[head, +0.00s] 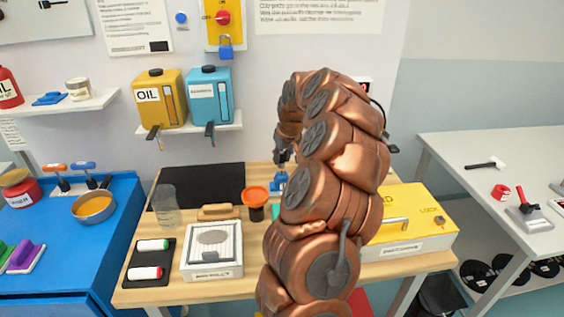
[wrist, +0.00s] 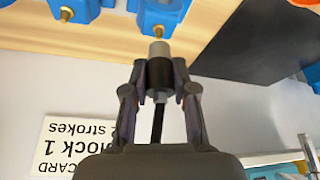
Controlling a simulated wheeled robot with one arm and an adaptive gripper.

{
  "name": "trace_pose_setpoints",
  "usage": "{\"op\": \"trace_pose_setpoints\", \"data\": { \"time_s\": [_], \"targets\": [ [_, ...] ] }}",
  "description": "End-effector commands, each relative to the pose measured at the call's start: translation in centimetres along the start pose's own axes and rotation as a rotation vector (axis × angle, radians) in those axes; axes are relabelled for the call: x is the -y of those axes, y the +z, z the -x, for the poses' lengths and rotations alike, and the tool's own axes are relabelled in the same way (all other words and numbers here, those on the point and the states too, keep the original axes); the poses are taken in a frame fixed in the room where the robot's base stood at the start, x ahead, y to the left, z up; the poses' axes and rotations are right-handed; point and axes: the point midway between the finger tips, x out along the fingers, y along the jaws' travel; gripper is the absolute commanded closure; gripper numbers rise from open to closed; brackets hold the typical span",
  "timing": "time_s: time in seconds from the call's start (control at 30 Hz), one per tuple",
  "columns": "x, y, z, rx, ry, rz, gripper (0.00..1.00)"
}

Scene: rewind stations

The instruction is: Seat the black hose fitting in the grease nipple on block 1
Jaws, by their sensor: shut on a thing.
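My gripper (wrist: 160,80) is shut on the black hose fitting (wrist: 159,73), with one finger on each side of it. The fitting has a grey tip, and a black hose runs back from it between the fingers. In the wrist view a blue block (wrist: 160,12) has a brass grease nipple (wrist: 158,32) just ahead of the tip, roughly in line with it. Tip and nipple look close; whether they touch I cannot tell. In the head view my gripper (head: 283,155) is small, above a blue block (head: 278,180), and the fitting cannot be made out.
More blue blocks stand to the left (wrist: 82,10) and right (wrist: 313,74) in the wrist view. An upside-down card (wrist: 85,145) reads "Block 1" and "2 strokes". On the bench, an orange-topped cup (head: 255,197) and a yellow box (head: 425,225) flank my arm.

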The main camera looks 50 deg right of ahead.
Motion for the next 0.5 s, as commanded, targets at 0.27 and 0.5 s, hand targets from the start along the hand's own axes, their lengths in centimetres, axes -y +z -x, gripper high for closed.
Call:
{"op": "trace_pose_setpoints", "data": {
  "time_s": [0.27,0.5],
  "targets": [
    [0.0,1.1,-2.5,0.0,-0.001,0.001,1.0],
    [0.0,1.1,-2.6,-0.001,0.0,0.001,1.0]
  ]
}}
